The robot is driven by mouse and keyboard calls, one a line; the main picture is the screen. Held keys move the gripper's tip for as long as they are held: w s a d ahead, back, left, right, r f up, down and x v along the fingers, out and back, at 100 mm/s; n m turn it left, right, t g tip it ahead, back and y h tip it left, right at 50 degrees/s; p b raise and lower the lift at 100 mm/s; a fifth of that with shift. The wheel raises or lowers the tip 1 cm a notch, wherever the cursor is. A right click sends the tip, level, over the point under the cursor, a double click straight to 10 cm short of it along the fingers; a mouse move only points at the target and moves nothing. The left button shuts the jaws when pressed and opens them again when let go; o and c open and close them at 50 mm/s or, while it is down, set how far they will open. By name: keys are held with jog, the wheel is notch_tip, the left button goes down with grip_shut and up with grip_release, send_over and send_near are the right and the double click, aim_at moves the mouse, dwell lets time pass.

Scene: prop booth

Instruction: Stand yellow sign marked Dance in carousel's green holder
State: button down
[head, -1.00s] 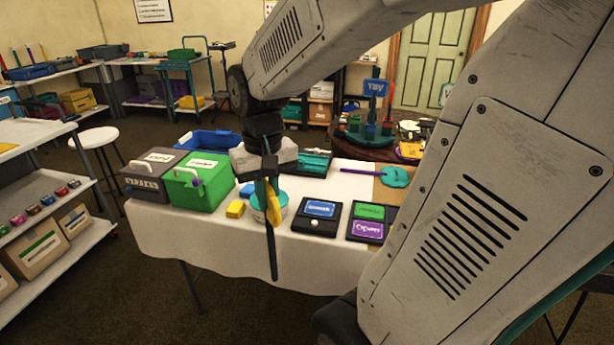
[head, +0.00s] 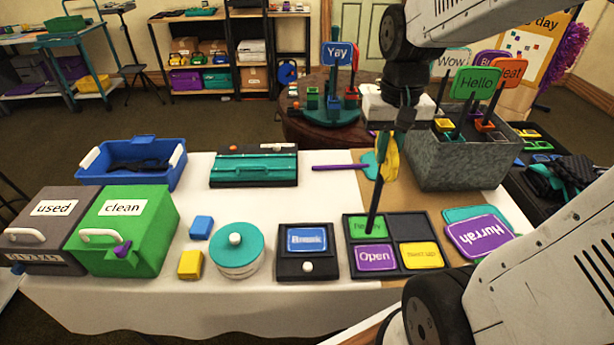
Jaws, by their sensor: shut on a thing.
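My gripper (head: 384,140) is shut on a yellow sign (head: 390,158), seen nearly edge-on, so its word cannot be read. Its dark stick hangs down at a slant, the lower end showing in front of the black card tray. The teal carousel (head: 330,118) stands on a round dark table behind the white table, left of and beyond my gripper. Its green holder (head: 312,100) is on the left side and looks empty. A blue sign reading "Yay" (head: 338,53) stands upright at the carousel.
A grey bin (head: 455,165) with several upright signs, one reading "Hello" (head: 475,83), stands right of my gripper. A purple "Hurrah" sign (head: 480,237) lies at the right. The black card tray (head: 391,270), green "clean" box (head: 125,230) and blue bin (head: 130,175) are on the white table.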

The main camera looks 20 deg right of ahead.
jog(key=shift+w+d, duration=0.2)
jog(key=shift+w, duration=0.15)
jog(key=w+a+f, duration=0.2)
jog(key=w, duration=0.5)
jog(key=w+a+f, duration=0.2)
jog(key=w+f, duration=0.1)
jog(key=w, duration=0.4)
jog(key=shift+w, duration=0.4)
jog(key=shift+f, duration=0.1)
jog(key=c, duration=1.5)
grip_release()
